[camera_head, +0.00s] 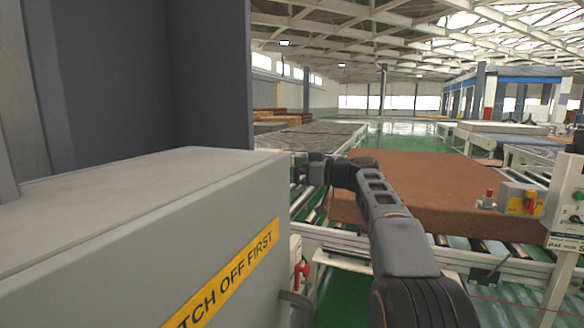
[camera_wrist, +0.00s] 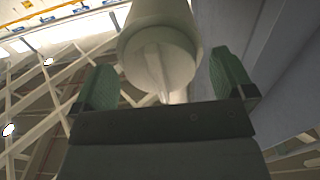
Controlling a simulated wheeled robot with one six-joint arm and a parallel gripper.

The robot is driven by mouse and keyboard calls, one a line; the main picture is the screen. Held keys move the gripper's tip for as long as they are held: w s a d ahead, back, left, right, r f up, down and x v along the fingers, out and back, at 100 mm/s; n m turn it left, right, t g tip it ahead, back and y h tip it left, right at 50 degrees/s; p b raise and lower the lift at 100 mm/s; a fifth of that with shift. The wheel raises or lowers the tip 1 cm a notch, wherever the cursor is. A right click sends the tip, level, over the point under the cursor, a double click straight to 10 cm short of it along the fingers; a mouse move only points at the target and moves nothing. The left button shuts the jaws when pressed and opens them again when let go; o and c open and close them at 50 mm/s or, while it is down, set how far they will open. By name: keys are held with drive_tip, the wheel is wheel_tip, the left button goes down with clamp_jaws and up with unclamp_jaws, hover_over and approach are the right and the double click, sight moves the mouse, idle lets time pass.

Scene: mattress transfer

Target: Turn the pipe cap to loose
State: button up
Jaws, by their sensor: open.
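The pipe cap (camera_wrist: 158,62) is a pale, round piece with a raised rib across its face. It fills the upper middle of the wrist view. My gripper (camera_wrist: 162,80) is open, with one green-padded finger on each side of the cap. A gap shows between the cap and each finger, so it is not gripped. In the head view my arm reaches forward and bends left, and its end goes partly behind the large grey cabinet. I cannot make out the cap in the head view.
The grey cabinet (camera_head: 130,235) with a yellow warning label (camera_head: 225,287) fills the lower left. A brown mattress (camera_head: 430,190) lies on a roller conveyor right of my arm. A control box (camera_head: 520,199) with buttons stands at the right.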

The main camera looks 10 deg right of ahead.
drive_tip(key=shift+c, duration=0.2)
drive_tip(key=c, duration=0.9)
drive_tip(key=shift+m, duration=0.4)
drive_tip(key=m, duration=0.8)
drive_tip(key=shift+p, duration=0.3)
drive_tip(key=m+p, duration=0.2)
drive_tip(key=m, duration=0.3)
drive_tip(key=shift+r+m, duration=0.15)
drive_tip(key=shift+m, duration=0.25)
drive_tip(key=shift+m+p, duration=0.6)
drive_tip(key=shift+m, duration=1.2)
